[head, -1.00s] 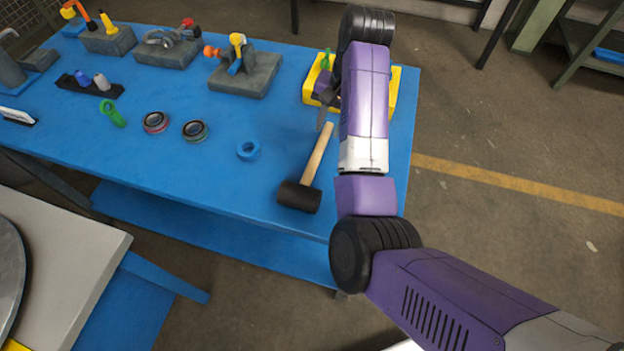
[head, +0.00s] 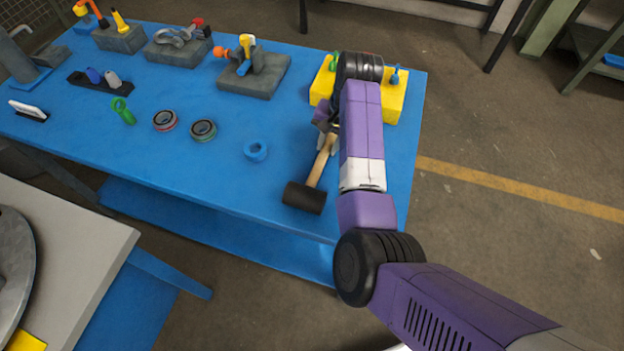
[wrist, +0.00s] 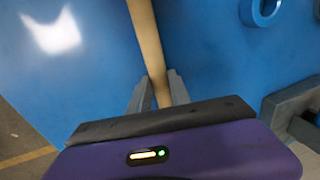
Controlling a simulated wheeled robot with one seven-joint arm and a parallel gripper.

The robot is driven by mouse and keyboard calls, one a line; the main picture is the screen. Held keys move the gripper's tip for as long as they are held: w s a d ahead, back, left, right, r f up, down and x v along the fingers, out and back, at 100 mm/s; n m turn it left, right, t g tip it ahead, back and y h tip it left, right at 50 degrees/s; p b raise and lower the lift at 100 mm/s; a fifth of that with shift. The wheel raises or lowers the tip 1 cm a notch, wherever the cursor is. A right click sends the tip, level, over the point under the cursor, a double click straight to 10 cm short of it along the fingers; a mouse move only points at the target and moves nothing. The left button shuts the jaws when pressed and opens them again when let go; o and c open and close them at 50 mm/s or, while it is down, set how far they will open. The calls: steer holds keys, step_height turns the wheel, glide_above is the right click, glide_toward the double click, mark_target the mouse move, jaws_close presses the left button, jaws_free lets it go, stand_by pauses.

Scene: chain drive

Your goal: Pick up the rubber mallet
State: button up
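The rubber mallet has a black head (head: 304,197) and a light wooden handle (head: 321,160). It lies on the blue table (head: 225,175) near its front right edge, the head toward the front. My gripper (head: 327,140) is low over the handle's far end. In the wrist view the handle (wrist: 149,45) runs down between the two grey fingers of my gripper (wrist: 158,88). The fingers stand apart on either side of the handle, with a gap visible at least on the left. The mallet head is out of the wrist view.
A yellow block (head: 391,105) with pegs stands just behind my gripper. A blue ring (head: 255,151) lies left of the mallet, with two round parts (head: 203,130) farther left. Grey fixtures (head: 255,80) line the back. Bare table lies around the mallet head.

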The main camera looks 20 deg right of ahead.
jaws_close()
steer(key=shift+r, duration=0.2)
stand_by(1.2)
steer(key=shift+r, duration=0.6)
step_height(320, 180, up, 19)
steer(key=p, duration=0.7)
steer(key=shift+f+p, duration=0.2)
steer(key=shift+p, duration=0.1)
steer(key=shift+s+f, duration=0.1)
